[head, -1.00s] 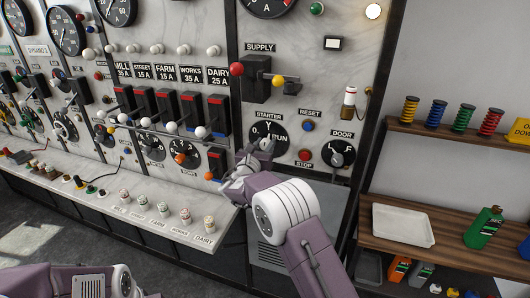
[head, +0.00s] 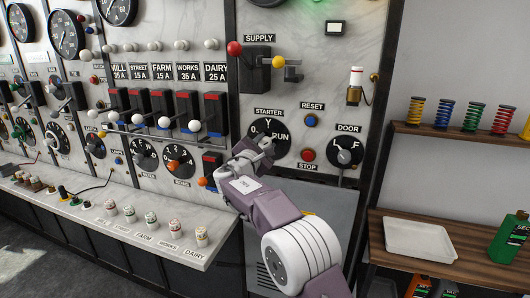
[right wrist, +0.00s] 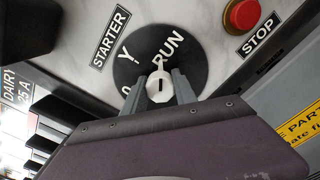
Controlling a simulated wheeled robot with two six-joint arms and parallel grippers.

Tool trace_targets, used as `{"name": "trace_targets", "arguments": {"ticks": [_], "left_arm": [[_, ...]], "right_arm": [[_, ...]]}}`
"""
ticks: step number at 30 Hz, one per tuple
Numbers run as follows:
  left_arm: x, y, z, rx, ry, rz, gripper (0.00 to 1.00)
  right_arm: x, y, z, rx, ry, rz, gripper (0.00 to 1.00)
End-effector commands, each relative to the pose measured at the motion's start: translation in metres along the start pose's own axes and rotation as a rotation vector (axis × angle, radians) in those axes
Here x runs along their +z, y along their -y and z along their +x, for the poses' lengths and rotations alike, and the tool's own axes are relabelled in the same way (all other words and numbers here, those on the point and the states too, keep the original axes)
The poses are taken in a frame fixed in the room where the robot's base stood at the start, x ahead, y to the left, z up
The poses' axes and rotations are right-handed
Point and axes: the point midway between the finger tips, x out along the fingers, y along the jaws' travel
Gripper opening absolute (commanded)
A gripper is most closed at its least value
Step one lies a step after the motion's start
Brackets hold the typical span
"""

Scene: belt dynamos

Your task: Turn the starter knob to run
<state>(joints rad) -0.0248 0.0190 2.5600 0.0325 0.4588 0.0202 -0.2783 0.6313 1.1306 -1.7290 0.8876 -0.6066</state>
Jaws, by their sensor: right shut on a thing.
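The starter dial (head: 282,128) is a black disc marked 0, Y and RUN, on the marble panel under the STARTER label. In the right wrist view the dial (right wrist: 126,72) fills the upper middle. The starter knob (right wrist: 160,90) is pale with a dark mark on its end, at the lower part of the dial. My right gripper (right wrist: 160,94) is shut on the knob, with one grey finger on each side. In the head view my right gripper (head: 262,147) covers the knob and the dial's lower part. I cannot tell which marking the knob points to. My left gripper is not in view.
The red STOP button (head: 308,155) and blue RESET button (head: 311,121) are just right of the dial. The DOOR switch (head: 345,151) is farther right. Supply lever (head: 278,62) is above. A switch with an orange knob (head: 203,181) stands close left of my right wrist.

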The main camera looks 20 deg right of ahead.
Motion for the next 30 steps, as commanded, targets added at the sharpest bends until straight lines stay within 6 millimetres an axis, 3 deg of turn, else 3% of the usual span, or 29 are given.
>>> {"name": "trace_targets", "arguments": {"ticks": [6,22,23,25,30], "left_arm": [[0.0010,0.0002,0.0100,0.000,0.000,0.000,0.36],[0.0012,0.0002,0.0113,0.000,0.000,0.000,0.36],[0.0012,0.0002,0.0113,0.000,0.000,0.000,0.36],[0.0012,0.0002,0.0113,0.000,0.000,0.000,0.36],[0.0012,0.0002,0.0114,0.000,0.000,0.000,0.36]], "right_arm": [[-0.0011,0.0008,0.0002,0.001,0.000,0.064,0.00],[0.0001,-0.0002,0.0001,0.000,-0.001,0.086,0.00],[0.0001,-0.0002,0.0001,0.000,-0.001,0.086,0.36],[0.0001,-0.0002,0.0001,0.000,-0.001,0.086,0.55],[0.0001,-0.0001,0.0001,0.000,0.000,0.085,0.55]]}}
